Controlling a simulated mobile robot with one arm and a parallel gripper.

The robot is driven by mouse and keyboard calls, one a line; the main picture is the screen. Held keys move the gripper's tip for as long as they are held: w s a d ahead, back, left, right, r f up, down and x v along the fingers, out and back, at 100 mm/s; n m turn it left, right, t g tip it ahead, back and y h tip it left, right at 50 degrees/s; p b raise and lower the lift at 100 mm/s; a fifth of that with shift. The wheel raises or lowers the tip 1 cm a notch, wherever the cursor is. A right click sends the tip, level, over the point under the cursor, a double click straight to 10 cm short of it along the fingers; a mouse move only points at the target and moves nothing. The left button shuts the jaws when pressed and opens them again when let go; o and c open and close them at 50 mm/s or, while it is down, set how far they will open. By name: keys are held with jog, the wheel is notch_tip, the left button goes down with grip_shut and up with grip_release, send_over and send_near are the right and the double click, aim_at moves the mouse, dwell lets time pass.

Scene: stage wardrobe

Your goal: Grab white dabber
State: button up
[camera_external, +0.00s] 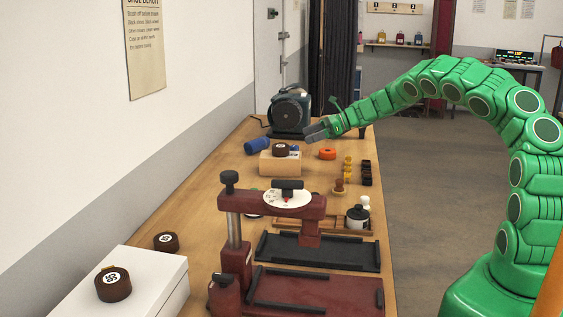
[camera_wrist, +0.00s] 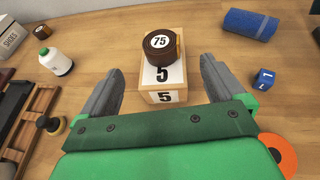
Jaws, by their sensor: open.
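My gripper (camera_external: 318,132) reaches in over the far part of the bench. In the wrist view its two grey fingers (camera_wrist: 158,92) are spread, with nothing held between them. A small white knob-shaped thing (camera_external: 365,202) stands at the bench's right edge, just behind a black-and-white pot (camera_external: 357,217); it may be the white dabber.
A dark-red press (camera_external: 238,262) fills the front; bare wood lies between items.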

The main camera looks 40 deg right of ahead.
jog(key=shift+c, duration=0.3)
jog(key=c, duration=1)
jog(key=shift+o, duration=0.2)
jog(key=shift+r, duration=0.1)
